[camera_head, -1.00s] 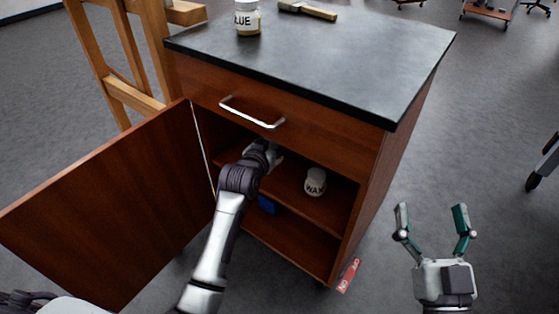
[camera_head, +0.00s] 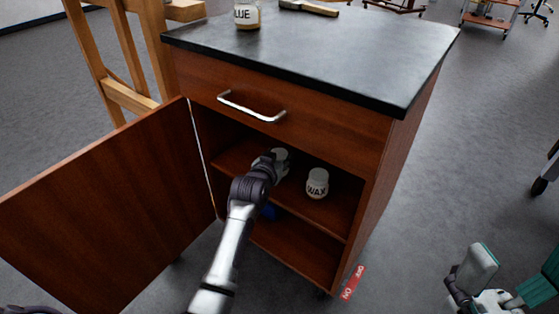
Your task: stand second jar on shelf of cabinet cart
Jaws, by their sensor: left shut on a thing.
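The wooden cabinet cart (camera_head: 290,145) has its door open to the left. On its upper shelf (camera_head: 325,216), a white jar labelled WAX (camera_head: 317,184) stands upright. My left arm reaches into the compartment, and my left gripper (camera_head: 272,166) is shut on a pale jar (camera_head: 282,156) to the left of the WAX jar. The gripper and arm hide much of that jar, and I cannot tell whether its base touches the shelf. My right gripper (camera_head: 507,280) is open and empty at the lower right, outside the cart, partly cut off by the frame edge.
A glue jar (camera_head: 247,16) and a brush (camera_head: 310,8) are on the dark cart top (camera_head: 330,55). The open door (camera_head: 105,210) stands left of my arm. A blue thing (camera_head: 270,212) is below the shelf. A red tag (camera_head: 352,282) lies by the cart. An easel (camera_head: 120,60) stands behind.

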